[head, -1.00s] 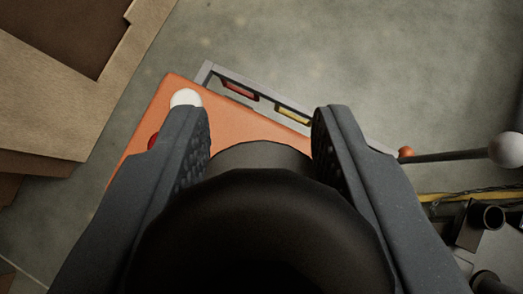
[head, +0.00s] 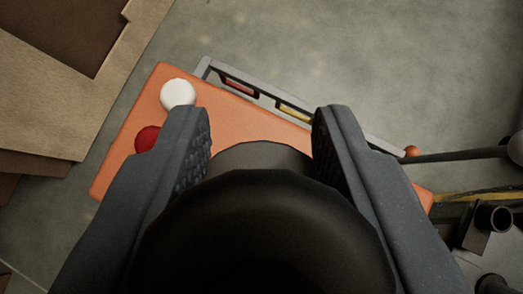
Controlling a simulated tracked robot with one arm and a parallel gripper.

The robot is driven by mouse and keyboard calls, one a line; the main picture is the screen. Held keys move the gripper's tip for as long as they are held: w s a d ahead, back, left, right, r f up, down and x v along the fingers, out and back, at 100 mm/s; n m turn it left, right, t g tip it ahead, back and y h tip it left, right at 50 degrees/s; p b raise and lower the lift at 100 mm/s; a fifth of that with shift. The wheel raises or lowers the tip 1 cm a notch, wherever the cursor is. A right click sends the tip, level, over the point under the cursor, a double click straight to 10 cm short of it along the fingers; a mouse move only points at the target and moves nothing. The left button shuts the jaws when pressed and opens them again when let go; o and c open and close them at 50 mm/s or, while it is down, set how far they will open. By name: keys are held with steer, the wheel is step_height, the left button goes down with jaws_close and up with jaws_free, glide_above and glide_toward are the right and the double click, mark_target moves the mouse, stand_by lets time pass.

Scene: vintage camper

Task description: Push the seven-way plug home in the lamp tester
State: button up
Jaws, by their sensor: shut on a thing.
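My gripper (head: 262,150) is shut on a large round black plug (head: 262,230), with one dark finger on each side of it. The plug's grey front rim (head: 262,157) shows between the fingertips. Beyond and below it is the orange lamp tester (head: 245,118), with a white round knob or lamp (head: 178,94) and a red one (head: 147,139) on its left part. The plug and fingers cover much of the tester's face. The socket is hidden, so I cannot tell whether the plug touches it.
A grey frame with red (head: 239,87) and yellow (head: 295,113) pieces runs along the tester's far edge. A dark rod (head: 455,156) is at the right, near black pipe-like parts (head: 492,217). Brown cardboard-like panels (head: 70,110) lie at the upper left. Grey floor is clear at the top.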

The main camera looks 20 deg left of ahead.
steer(key=shift+f, duration=0.5)
steer(key=o, duration=1.1)
steer(key=shift+s+d+r, duration=0.1)
steer(key=shift+s+r, duration=0.05)
steer(key=b+v, duration=0.3)
steer(key=v, duration=1)
steer(key=shift+r, duration=0.2)
steer(key=shift+s, duration=0.1)
